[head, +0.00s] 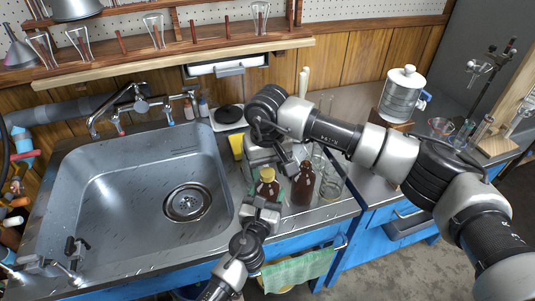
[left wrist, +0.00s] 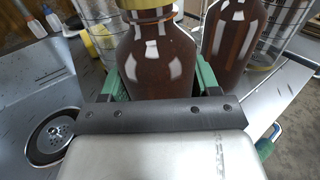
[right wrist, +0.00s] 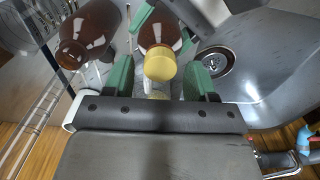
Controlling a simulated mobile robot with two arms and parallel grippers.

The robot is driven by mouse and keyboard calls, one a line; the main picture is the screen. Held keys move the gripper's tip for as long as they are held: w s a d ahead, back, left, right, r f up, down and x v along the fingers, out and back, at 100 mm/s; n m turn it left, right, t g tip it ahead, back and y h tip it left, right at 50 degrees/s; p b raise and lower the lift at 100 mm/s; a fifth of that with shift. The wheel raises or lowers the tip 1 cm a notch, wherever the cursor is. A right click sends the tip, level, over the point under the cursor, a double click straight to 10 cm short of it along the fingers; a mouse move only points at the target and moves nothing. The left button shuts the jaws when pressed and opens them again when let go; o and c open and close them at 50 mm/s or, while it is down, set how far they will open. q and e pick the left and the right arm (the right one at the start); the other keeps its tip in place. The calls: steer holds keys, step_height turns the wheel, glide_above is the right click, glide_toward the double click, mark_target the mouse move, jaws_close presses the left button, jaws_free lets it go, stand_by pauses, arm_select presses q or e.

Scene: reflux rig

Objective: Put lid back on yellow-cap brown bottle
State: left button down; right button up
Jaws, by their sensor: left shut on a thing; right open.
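The brown bottle (head: 267,190) stands upright at the counter's front, right of the sink, with the yellow cap (head: 267,174) on its neck. My left gripper (left wrist: 157,75) is shut around the body of this bottle (left wrist: 155,60); only the cap's lower edge shows at the top of the left wrist view. My right gripper (right wrist: 161,80) is open and empty. In the right wrist view its green fingers stand on either side of the yellow cap (right wrist: 160,65), apart from it. Whether the cap is fully seated cannot be told.
A second brown bottle (head: 303,185) stands close on the right, with a glass vessel (head: 332,182) beyond it. The sink (head: 140,165) lies left. A yellow object (head: 236,146) stands behind the bottles. A glass jar (head: 401,95) stands at the back right.

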steer(key=shift+f, duration=0.55)
